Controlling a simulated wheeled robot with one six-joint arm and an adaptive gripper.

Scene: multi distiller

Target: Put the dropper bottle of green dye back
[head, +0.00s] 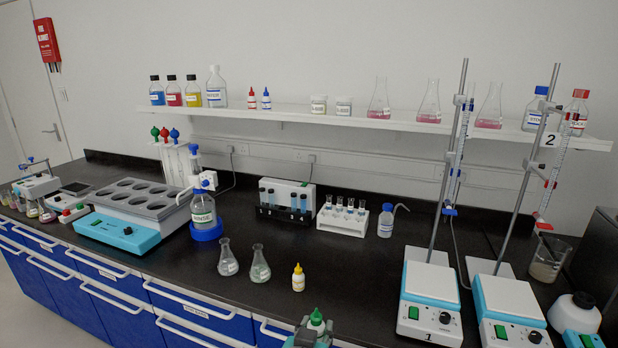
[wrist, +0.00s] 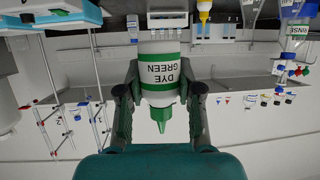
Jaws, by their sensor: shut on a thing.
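The green dye dropper bottle (wrist: 160,75) is white with a green-banded label and a green pointed cap. My gripper (wrist: 160,92) is shut on it, with one finger on each side of the bottle in the wrist view. The wrist picture is upside down, with the cap pointing down in it. In the head view the green cap (head: 316,318) and my gripper (head: 310,334) show at the bottom edge, in front of the bench. The bottle looks upright there, its lower part hidden. On the wall shelf (head: 290,113), red-capped (head: 252,98) and blue-capped (head: 266,99) dropper bottles stand side by side.
A yellow dropper bottle (head: 298,279) and two flasks (head: 228,258) (head: 260,264) stand near the bench front. A tube rack (head: 342,222) stands behind them. Two stirrer plates with tall stands (head: 430,300) fill the right. The shelf is clear right of the blue-capped dropper.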

